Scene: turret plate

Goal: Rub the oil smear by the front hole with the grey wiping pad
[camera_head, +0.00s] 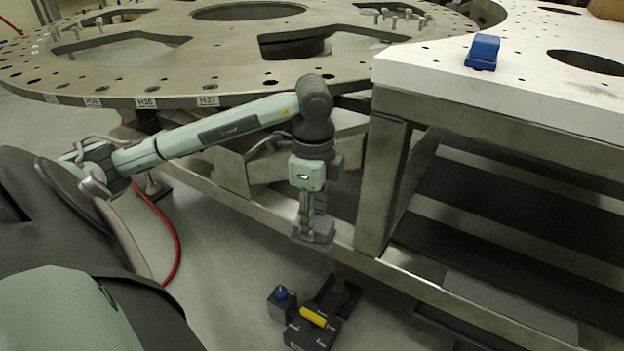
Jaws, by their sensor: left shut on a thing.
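My left gripper (312,218) hangs pointing down in front of the big round metal plate (240,55). It is shut on a grey block-like pad (313,232), which is held in the air below the plate's level, near the steel frame. Small holes run along the plate's near rim, above labels such as H37 (208,101). Dark spots show around these holes, but I cannot tell which is the oil smear. My right gripper is not in view.
A white-topped steel table (500,75) stands at right with a blue object (483,52) on it. Several bolts (395,17) stand on the plate's far part. A dark box with a yellow part (314,316) is low below the gripper. A red hose (172,240) lies at left.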

